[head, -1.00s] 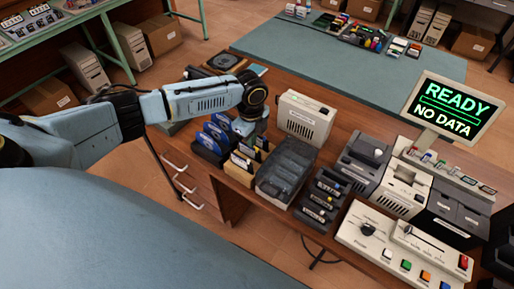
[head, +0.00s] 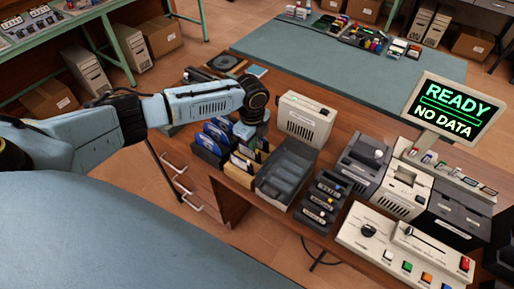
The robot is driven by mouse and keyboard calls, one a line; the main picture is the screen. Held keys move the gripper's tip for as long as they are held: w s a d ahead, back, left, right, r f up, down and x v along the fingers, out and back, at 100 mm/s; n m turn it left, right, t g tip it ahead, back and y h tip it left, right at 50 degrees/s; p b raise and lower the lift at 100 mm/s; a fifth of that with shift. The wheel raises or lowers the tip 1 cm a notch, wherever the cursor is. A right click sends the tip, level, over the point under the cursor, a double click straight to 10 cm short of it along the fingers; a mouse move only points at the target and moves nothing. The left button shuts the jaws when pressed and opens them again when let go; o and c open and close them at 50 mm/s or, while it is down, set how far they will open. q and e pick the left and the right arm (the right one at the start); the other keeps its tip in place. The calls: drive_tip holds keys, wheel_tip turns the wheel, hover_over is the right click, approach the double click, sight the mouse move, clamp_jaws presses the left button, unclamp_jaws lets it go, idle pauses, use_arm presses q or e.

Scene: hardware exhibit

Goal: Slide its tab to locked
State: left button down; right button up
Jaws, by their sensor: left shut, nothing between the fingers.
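My left arm comes in from the left, and its gripper (head: 244,131) points down over the row of disk holders. The gripper is shut and empty; its fingertips are small and partly hidden by the wrist. Just below and left of it, blue disks (head: 212,138) stand upright in a holder. Cards or disks in a tan box (head: 241,168) stand close below it. I cannot make out a tab or a locked mark on any of these at this size. My right gripper is not in view.
A dark grey bin (head: 268,190) and a rack of black cartridges (head: 320,203) stand to the right. The blue-grey mat (head: 330,75) has free room.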

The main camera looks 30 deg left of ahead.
use_arm(q)
drive_tip(key=shift+s+d+p, duration=0.15)
drive_tip(key=shift+d+p, duration=0.2)
drive_tip(key=shift+d, duration=0.65)
drive_tip(key=shift+a+p, duration=0.3)
wheel_tip(320, 180, up, 7)
drive_tip(key=p, duration=0.7)
drive_tip(key=shift+r, duration=0.1)
idle(0.3)
